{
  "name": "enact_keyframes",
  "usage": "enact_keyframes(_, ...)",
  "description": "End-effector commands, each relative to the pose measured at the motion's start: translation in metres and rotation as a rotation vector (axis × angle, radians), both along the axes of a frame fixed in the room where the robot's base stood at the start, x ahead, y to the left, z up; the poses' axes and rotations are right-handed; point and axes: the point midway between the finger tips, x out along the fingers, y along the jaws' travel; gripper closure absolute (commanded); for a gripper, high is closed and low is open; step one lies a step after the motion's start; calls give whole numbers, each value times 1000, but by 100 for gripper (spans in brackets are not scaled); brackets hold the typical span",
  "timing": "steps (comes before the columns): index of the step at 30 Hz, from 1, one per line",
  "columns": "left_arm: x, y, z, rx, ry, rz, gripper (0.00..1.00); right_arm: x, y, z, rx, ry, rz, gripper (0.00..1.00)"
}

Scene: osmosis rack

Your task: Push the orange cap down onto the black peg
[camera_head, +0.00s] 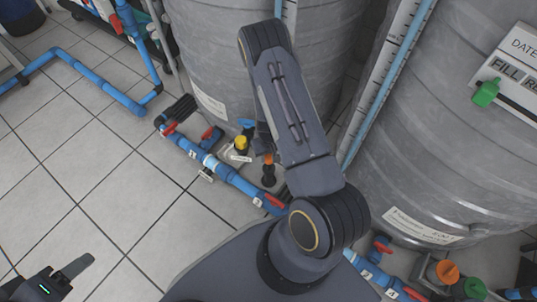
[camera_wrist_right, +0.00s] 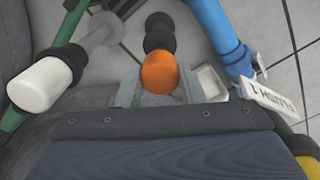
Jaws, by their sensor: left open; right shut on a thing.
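The orange cap (camera_head: 268,158) shows at the top of the black peg (camera_head: 268,176), beside the blue pipe, in the head view. In the right wrist view the orange cap (camera_wrist_right: 159,73) is between the fingers of my right gripper (camera_wrist_right: 158,88), which is shut on it. The black peg (camera_wrist_right: 160,34) extends beyond the cap, in line with it. How far the cap sits on the peg cannot be told. In the head view my right arm hides most of the right gripper. My left gripper (camera_head: 68,276) is open and empty at the bottom left, over the floor.
Blue pipes with red valve handles (camera_head: 275,201) run along the floor beside large grey tanks (camera_head: 450,140). A yellow cap (camera_head: 241,143) stands left of the peg. A white tag (camera_wrist_right: 268,102) and a white-ended fitting (camera_wrist_right: 38,85) flank my right gripper.

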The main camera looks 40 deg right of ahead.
Motion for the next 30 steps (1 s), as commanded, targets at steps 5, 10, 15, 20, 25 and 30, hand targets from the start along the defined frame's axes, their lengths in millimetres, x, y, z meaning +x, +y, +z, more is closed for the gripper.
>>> enact_keyframes(5,0,0,-14,0,0,0,40,0,0,-18,0,0,0,85)
enact_keyframes(10,0,0,-27,0,0,0,40,0,0,-35,0,0,0,85)
enact_keyframes(15,0,0,-36,0,0,0,40,0,0,-48,0,0,0,85)
enact_keyframes(20,0,0,-39,0,0,0,40,0,0,-51,0,0,0,85)
enact_keyframes(25,0,0,-38,0,0,0,40,0,0,-51,0,0,0,85)
enact_keyframes(30,0,0,-38,0,0,0,40,0,0,-51,0,0,0,85)
